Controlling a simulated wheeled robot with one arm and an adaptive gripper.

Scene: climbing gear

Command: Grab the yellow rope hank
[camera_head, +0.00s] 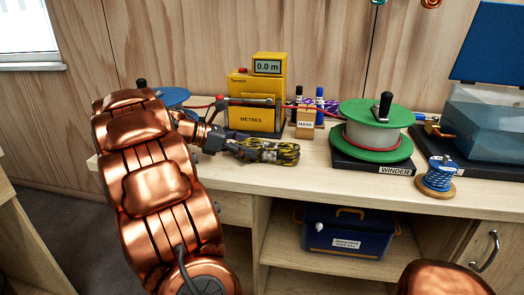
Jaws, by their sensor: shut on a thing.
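The yellow rope hank (272,152), yellow with black flecks, lies lengthwise over the front part of the bench top in the head view. My copper arm reaches in from the lower left, and my gripper (232,148) is at the hank's left end. The gripper is shut on that end. The fingertips are small and partly hidden by the hank. I cannot tell whether the hank touches the bench top.
Behind the hank stands a yellow metre counter (251,106) reading 0.0 m. Right of it are a marker holder (305,125), a green-flanged winder (373,149) and a blue cord spool (437,177). A blue bin (346,232) sits on the shelf below.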

